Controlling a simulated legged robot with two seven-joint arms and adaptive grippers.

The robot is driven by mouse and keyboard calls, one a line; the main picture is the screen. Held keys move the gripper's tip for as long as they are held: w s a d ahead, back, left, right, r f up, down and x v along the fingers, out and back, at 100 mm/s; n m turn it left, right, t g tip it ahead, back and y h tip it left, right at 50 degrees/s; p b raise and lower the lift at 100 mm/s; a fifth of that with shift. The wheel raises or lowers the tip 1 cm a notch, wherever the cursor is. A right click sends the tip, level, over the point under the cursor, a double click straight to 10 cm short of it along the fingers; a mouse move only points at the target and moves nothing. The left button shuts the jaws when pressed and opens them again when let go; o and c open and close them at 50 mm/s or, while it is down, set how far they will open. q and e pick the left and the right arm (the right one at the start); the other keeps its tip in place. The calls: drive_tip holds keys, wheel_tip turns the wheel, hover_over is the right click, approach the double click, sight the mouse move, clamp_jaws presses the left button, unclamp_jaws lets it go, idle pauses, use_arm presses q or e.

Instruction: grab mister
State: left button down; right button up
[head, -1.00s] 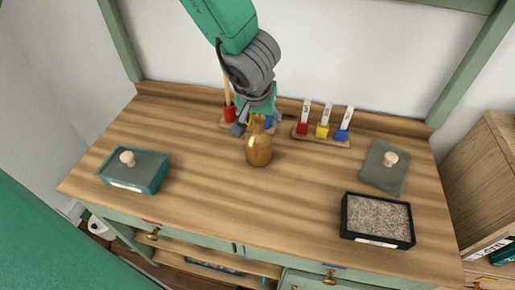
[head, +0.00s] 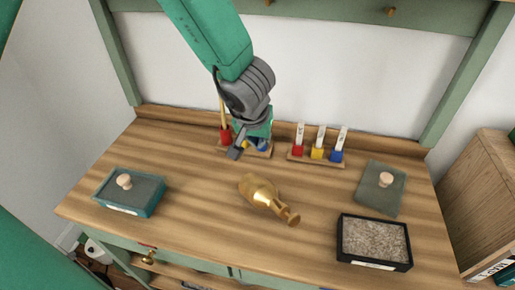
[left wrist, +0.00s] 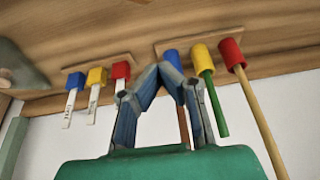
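The mister appears to be the brass-coloured bottle (head: 260,192). It lies on its side on the wooden tabletop, with its narrow neck pointing to the front right. My left gripper (head: 240,148) is behind and left of the bottle, near the back of the table, and does not touch it. In the left wrist view the fingertips of the left gripper (left wrist: 160,70) meet, with nothing clearly held between them. The bottle does not show in that view. My right gripper is not in view.
A rack with red, yellow and blue pieces (head: 317,153) stands at the back. Coloured-ended tools (left wrist: 203,58) are close to my left gripper. A lidded teal box (head: 135,190) is at left; a gravel tray (head: 375,242) and knobbed lid (head: 382,187) are at right. The front middle is clear.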

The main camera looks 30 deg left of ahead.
use_arm(q)
wheel_tip(320, 180, up, 9)
drive_tip(key=p, duration=0.5)
drive_tip(key=shift+a+r, duration=0.2)
drive_tip(key=c, duration=1.9)
unclamp_jaws()
drive_tip(key=shift+c, duration=0.2)
drive_tip(key=o, duration=1.4)
drive_tip(key=shift+a, duration=0.15)
drive_tip(key=shift+c, duration=0.2)
drive_tip(key=shift+o, duration=0.6)
drive_tip(key=shift+a, duration=0.35)
